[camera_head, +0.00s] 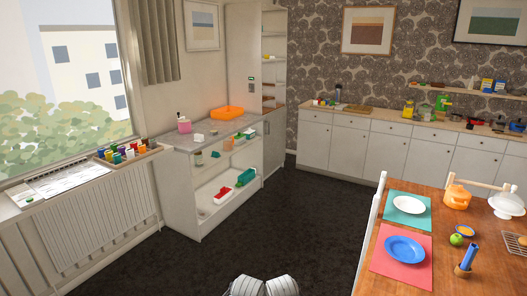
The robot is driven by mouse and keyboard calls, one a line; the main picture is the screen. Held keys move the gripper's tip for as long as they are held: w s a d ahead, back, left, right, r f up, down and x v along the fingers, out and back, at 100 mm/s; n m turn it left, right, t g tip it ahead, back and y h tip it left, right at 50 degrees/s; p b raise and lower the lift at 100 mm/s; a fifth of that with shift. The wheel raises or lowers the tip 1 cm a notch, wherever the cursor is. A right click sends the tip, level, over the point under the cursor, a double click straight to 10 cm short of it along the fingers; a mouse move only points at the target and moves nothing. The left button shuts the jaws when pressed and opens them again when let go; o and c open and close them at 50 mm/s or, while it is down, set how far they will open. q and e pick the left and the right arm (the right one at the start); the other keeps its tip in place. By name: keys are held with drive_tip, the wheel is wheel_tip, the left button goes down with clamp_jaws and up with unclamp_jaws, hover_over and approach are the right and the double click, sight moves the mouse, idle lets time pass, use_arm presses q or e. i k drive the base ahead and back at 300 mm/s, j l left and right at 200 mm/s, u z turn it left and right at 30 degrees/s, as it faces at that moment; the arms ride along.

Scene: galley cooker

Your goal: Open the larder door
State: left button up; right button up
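A tall white larder cupboard (242,50) stands in the far corner, left of the patterned wall. Its broad pale face carries a small green-and-dark fitting at mid height. Its narrow right side shows open shelves (273,48) with small items on them. Below these is a closed-looking grey lower panel (274,145) with a small dark handle at its left edge. I cannot tell clearly which panel is the larder door. Two white rounded parts of mine show at the bottom edge; no gripper fingers are visible. The cupboard is well away from them.
Base cabinets (350,150) line the back wall. A wooden table (400,275) with a white chair is at right. The dark floor (260,225) between is clear.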

sight(274, 124)
drive_tip(key=i+j+u, duration=0.65)
drive_tip(key=i+u, duration=0.15)
drive_tip(key=i, duration=0.15)
drive_tip(key=i+z, duration=0.1)
drive_tip(key=i, duration=0.25)
drive_tip(key=i+j+z, duration=0.1)
drive_tip(key=i, duration=0.2)
drive_tip(key=i+l+z, duration=0.1)
drive_tip(key=i+z, duration=0.65)
drive_tip(key=i+j+z, duration=0.1)
drive_tip(key=z, duration=0.25)
drive_tip(key=i+z, duration=0.35)
drive_tip(key=i, duration=1.35)
drive_tip(key=i+u, duration=0.2)
drive_tip(key=i, duration=0.7)
drive_tip(key=i+u, duration=0.15)
drive_tip(key=i, duration=0.8)
drive_tip(key=i+j+u, duration=0.1)
drive_tip(key=i, duration=0.55)
drive_tip(key=i+j, duration=0.1)
drive_tip(key=i, duration=0.55)
drive_tip(key=u, duration=0.05)
